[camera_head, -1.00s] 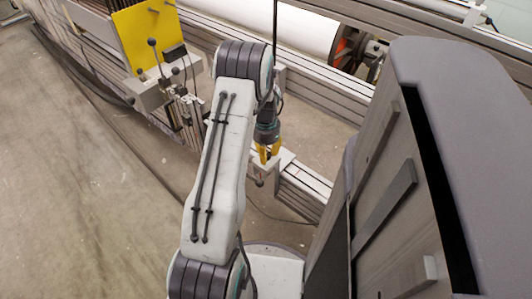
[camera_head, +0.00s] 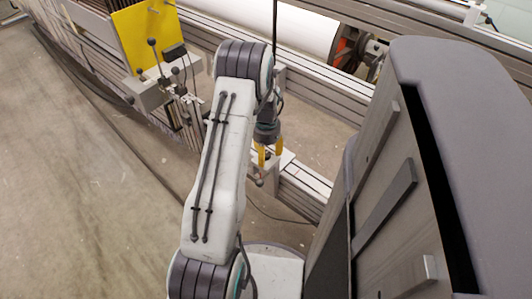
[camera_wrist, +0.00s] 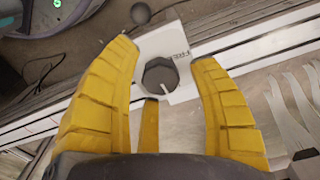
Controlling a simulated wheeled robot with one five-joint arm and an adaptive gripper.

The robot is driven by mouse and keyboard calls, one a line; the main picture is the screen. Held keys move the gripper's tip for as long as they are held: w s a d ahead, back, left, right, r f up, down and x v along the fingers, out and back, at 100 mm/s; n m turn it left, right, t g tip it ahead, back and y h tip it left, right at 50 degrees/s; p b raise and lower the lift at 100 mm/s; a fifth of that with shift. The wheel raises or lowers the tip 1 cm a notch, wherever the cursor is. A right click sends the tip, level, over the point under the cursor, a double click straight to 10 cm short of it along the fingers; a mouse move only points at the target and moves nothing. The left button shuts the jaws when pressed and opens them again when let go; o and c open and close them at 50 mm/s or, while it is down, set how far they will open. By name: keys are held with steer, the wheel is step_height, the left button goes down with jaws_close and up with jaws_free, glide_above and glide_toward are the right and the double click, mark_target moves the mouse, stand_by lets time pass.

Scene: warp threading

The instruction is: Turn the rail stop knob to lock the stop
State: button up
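The rail stop knob (camera_wrist: 159,77) is dark grey and faceted, with a pale pointer line on its face. It sits on a white plate (camera_wrist: 183,87) with the printed word FREE beside it, in the wrist view. My gripper (camera_wrist: 164,56) has yellow fingers spread to the left and right of the knob with visible gaps; a third finger shows below it. My gripper (camera_head: 269,159) also shows in the head view, pointing down over the rail stop block (camera_head: 286,158). The knob is hidden there by the fingers. Nothing is held.
A grey ball (camera_wrist: 141,13) stands just past the plate. Metal rails (camera_head: 306,186) run beside the stop. A yellow panel (camera_head: 144,36) and ball-ended levers (camera_head: 152,42) are at upper left. A white roll (camera_head: 308,30) lies behind. Open floor (camera_head: 80,200) is at left.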

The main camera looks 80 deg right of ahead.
mark_target(266, 153)
step_height(266, 153, up, 12)
steer(key=shift+r, duration=0.1)
stand_by(0.8)
stand_by(0.7)
